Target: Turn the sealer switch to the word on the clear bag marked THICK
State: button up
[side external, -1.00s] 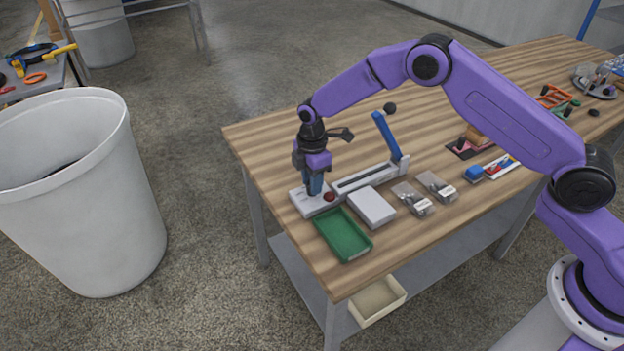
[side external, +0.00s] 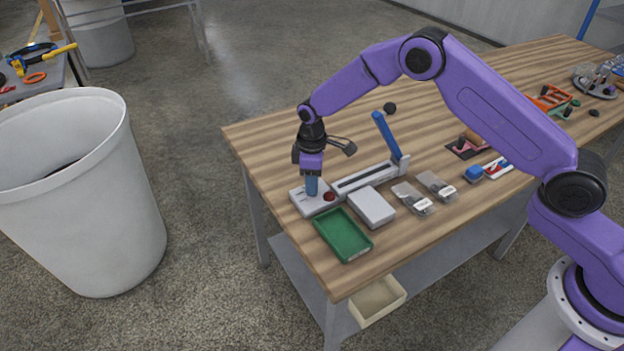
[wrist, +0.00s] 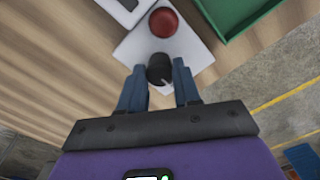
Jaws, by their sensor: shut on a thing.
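The sealer (side external: 345,186) is a grey-white bench device with a long slotted bed and a raised blue lever arm (side external: 386,136). Its control end carries a red button (side external: 329,196) and a black switch knob (wrist: 159,70). My gripper (side external: 312,190) points down over the control end. In the wrist view my gripper's blue fingers (wrist: 158,88) stand on both sides of the knob, shut on it. A pale mark shows on the knob's edge; the words around it cannot be read. Two clear bags (side external: 412,198) (side external: 437,185) with small white labels lie right of the sealer; their labels are too small to read.
A green tray (side external: 326,248) and a light grey box (side external: 371,207) sit in front of the sealer. A blue block (side external: 474,172) and other tools lie to the right. The wooden table (side external: 262,152) is bare behind and left of the sealer.

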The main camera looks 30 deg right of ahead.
jog(key=m, duration=0.4)
jog(key=shift+m, duration=0.3)
jog(key=m, duration=0.4)
jog(key=shift+m, duration=0.3)
jog(key=m, duration=0.4)
jog(key=shift+m, duration=1.9)
jog(key=o, duration=1)
jog(key=shift+o, duration=0.2)
notch_tip(320, 180, up, 18)
jog(key=shift+f, duration=0.25)
